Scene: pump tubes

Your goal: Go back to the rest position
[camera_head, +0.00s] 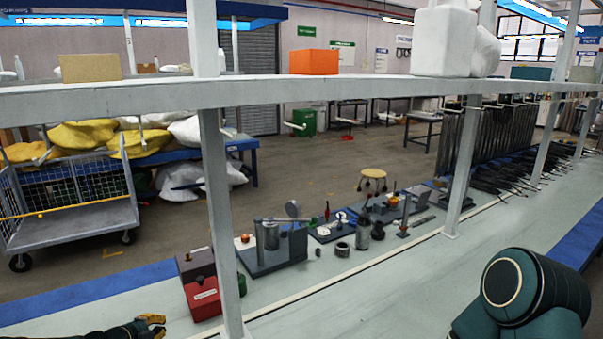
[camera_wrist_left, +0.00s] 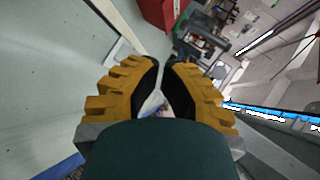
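My left gripper (camera_head: 154,324) is low at the left of the head view, just over the near edge of the bench, with yellow fingers. In the left wrist view its two yellow fingers with black inner pads (camera_wrist_left: 160,63) come close together at the tips, with a thin gap, and hold nothing. My right gripper is out of view. Only a dark green link of my right arm shows at the lower right of the head view.
A pale bench (camera_head: 345,305) carries a red box (camera_head: 203,298), a grey fixture with a metal cylinder (camera_head: 268,236) and several small parts. A white upright (camera_head: 222,220) and a shelf (camera_head: 270,90) stand in front. A wire cart (camera_head: 75,215) is at left.

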